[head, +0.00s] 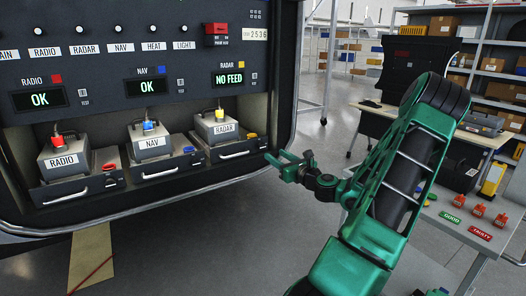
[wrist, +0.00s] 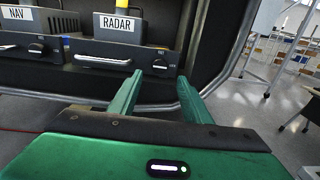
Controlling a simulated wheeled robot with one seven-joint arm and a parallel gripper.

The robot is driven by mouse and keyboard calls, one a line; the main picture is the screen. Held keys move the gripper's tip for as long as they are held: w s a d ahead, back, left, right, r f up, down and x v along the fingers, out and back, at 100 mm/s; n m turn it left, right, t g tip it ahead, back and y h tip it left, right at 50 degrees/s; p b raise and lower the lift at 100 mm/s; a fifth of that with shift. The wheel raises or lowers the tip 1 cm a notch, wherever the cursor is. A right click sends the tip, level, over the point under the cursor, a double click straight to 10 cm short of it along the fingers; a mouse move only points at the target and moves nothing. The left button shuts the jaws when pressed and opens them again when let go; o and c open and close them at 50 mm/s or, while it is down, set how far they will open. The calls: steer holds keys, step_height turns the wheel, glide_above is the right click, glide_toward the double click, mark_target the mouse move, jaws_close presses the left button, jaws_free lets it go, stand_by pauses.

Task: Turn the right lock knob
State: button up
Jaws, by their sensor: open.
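The right lock knob (wrist: 160,66) is a dark knob with a light mark on the front of the RADAR drawer (wrist: 101,76), right of its white handle. In the wrist view it lies straight ahead, between the two green fingertips and beyond them. My gripper (wrist: 158,80) is open and empty, apart from the knob. In the head view my gripper (head: 281,160) is in front of and just right of the RADAR drawer (head: 237,153). The knob is too small there to tell how it is turned. The RADAR display (head: 229,78) reads NO FEED.
The NAV (head: 164,168) and RADIO (head: 76,194) drawers stand to the left, each with its own handle and knob. The rack's curved dark edge (head: 291,68) is close on the right.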

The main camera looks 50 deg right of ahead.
mark_target(263, 147)
steer(key=x, duration=0.9)
steer(key=c, duration=1)
